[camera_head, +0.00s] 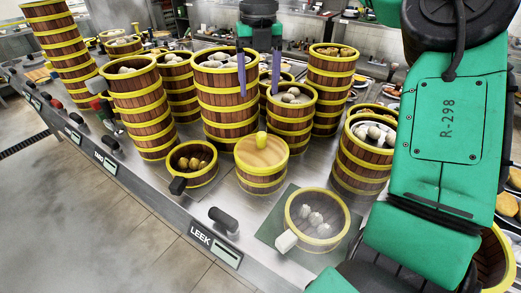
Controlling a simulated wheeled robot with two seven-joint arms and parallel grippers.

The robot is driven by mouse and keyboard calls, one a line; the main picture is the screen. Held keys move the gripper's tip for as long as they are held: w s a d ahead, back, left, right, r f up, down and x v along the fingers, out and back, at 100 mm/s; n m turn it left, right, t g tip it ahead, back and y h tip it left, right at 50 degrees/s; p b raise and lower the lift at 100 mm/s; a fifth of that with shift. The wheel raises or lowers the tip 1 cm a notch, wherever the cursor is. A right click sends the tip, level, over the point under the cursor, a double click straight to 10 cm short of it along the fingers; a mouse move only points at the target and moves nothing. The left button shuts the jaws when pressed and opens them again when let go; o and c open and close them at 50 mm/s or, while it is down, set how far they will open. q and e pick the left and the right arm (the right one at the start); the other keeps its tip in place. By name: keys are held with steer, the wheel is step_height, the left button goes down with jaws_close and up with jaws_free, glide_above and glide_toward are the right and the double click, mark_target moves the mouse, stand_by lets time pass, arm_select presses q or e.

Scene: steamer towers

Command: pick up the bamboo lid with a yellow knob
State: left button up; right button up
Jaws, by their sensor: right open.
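The bamboo lid (270,157) is a pale wooden disc with a yellow rim and a yellow knob (261,139). It sits on a short steamer (262,182) near the front of the counter. My right gripper (259,92) is open, its two purple fingers pointing down with nothing between them. In the picture it is above the knob, in front of tall steamer towers, and apart from the lid. My left gripper is not in view.
An open steamer with a dark handle (192,165) stands left of the lid. A glass-topped steamer with a white handle (318,218) stands at the front right on a dark mat. Tall towers (230,105) (365,155) crowd behind and right. The LEEK label (215,245) marks the front edge.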

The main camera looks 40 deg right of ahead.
mark_target(262, 134)
steer(key=f+p, duration=0.1)
steer(key=f, duration=0.3)
steer(key=f+p, duration=0.1)
steer(key=f, duration=0.4)
steer(key=f+p, duration=0.1)
steer(key=f, duration=0.4)
steer(key=shift+s+d, duration=0.15)
steer(key=shift+d, duration=0.15)
steer(key=shift+f, duration=0.4)
steer(key=shift+r, duration=0.1)
jaws_close()
